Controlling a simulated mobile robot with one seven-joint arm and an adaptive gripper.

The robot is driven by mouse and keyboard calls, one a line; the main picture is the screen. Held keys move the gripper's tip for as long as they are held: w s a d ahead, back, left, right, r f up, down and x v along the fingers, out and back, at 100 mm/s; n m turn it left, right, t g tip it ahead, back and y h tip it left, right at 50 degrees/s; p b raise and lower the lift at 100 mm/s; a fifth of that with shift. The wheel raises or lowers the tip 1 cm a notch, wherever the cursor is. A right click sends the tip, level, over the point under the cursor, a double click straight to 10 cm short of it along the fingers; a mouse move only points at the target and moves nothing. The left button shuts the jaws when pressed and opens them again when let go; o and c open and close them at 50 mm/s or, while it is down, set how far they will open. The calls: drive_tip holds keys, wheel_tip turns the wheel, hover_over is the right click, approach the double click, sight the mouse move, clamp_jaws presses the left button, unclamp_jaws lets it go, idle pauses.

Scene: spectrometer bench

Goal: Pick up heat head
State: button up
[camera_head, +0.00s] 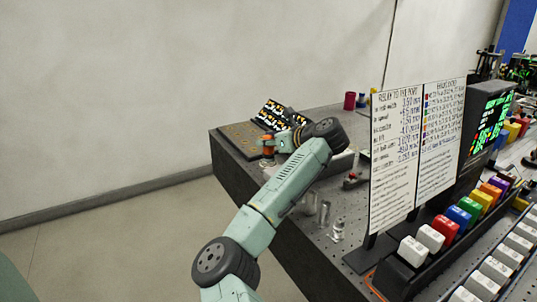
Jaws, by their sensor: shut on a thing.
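My gripper (276,143) is at the far left end of the dark bench, at the tip of my pale green arm. It is shut on a small orange and grey piece (267,146), which looks like the heat head. The piece is upright, at the front edge of a brown perforated board (238,136). My wrist partly hides the jaws. I cannot tell whether the piece touches the board or is just above it.
A dark panel with white and orange marks (270,112) stands behind my gripper. A red cup (350,101) is farther back. Small metal posts (324,213) stand near the bench's front edge. A white text board (397,160) and coloured blocks (458,217) fill the right side.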

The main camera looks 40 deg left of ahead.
clamp_jaws()
drive_tip(key=shift+r, duration=0.15)
